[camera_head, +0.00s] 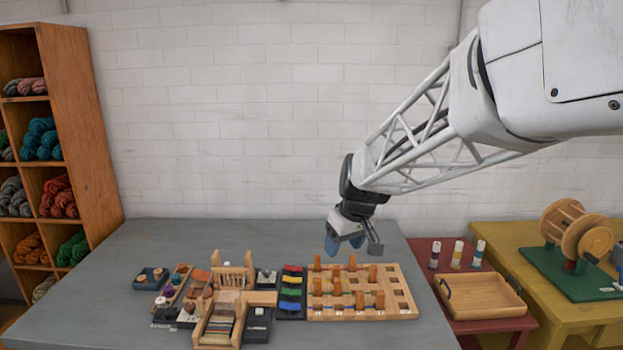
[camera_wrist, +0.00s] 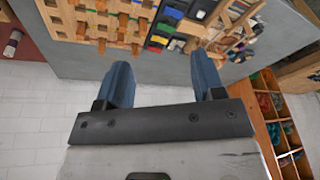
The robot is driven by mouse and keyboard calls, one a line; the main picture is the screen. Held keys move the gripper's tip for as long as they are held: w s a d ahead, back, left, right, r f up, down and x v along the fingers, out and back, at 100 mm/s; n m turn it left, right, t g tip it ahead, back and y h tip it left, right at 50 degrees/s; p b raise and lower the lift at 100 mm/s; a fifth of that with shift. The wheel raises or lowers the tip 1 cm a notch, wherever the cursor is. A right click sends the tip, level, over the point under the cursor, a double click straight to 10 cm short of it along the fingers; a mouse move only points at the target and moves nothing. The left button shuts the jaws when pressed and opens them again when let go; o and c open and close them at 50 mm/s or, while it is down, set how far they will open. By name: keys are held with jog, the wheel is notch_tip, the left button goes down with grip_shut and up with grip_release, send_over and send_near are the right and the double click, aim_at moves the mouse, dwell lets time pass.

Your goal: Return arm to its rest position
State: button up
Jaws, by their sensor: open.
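My arm reaches in from the upper right in the head view, and my gripper (camera_head: 344,244) hangs over the back right part of the grey table (camera_head: 200,240). In the wrist view my gripper (camera_wrist: 162,80) shows two blue fingers set wide apart with nothing between them. The fingers are open and empty. The gripper is above and behind the wooden peg board (camera_head: 401,296), which holds several upright orange pegs. In the head view the fingertips look clear of the pegs.
A black tray of coloured pieces (camera_head: 291,290) and a small wooden loom (camera_head: 226,305) stand left of the board. A red table (camera_head: 480,325) bears a wooden tray (camera_head: 482,296) and spools. A shelf of wool (camera_head: 80,150) stands left. The table's back left is bare.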

jog(key=s+d+m+h, duration=0.1)
jog(key=s+d+m, duration=0.2)
jog(key=s, duration=1.3)
jog(key=s+d+m+h, duration=0.1)
jog(key=s+d+m, duration=0.2)
jog(key=s+d, duration=0.5)
jog(key=s, duration=0.8)
jog(key=shift+f, duration=0.3)
